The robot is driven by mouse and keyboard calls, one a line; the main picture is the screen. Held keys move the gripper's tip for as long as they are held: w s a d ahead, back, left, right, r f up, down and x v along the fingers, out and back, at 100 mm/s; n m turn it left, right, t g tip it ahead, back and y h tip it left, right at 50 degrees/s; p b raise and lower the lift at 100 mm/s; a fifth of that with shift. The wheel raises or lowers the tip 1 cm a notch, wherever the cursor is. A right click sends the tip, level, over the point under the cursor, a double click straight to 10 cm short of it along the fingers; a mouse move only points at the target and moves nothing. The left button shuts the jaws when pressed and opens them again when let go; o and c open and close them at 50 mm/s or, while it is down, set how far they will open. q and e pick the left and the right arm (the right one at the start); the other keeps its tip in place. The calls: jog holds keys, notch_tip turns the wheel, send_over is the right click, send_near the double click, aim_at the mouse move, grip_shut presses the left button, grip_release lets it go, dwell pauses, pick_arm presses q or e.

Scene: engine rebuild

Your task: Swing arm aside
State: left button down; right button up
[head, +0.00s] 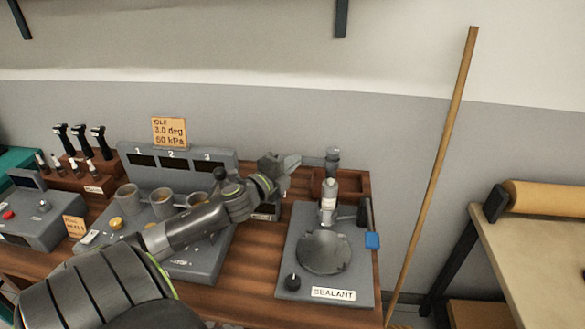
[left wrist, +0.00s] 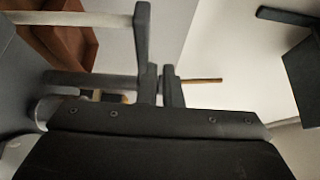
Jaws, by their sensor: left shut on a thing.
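The sealant station (head: 302,282) is a grey base with a "SEALANT" label at the right of the bench. My left gripper (head: 289,163) is above the bench, left of the bottle in the picture. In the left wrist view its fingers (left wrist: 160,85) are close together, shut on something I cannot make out. My right gripper is not in view.
A grey station with several cups (head: 162,203) and a numbered panel (head: 178,164) stands under my left arm. A wooden pole (head: 436,165) leans on the wall to the right. Another table (head: 535,250) with a brown roll (head: 545,197) is at far right.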

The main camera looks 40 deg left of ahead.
pick_arm(q)
notch_tip(320, 180, up, 8)
jog(key=shift+r+b, duration=0.2)
jog(key=shift+b, duration=0.1)
jog(key=shift+w+d, duration=0.1)
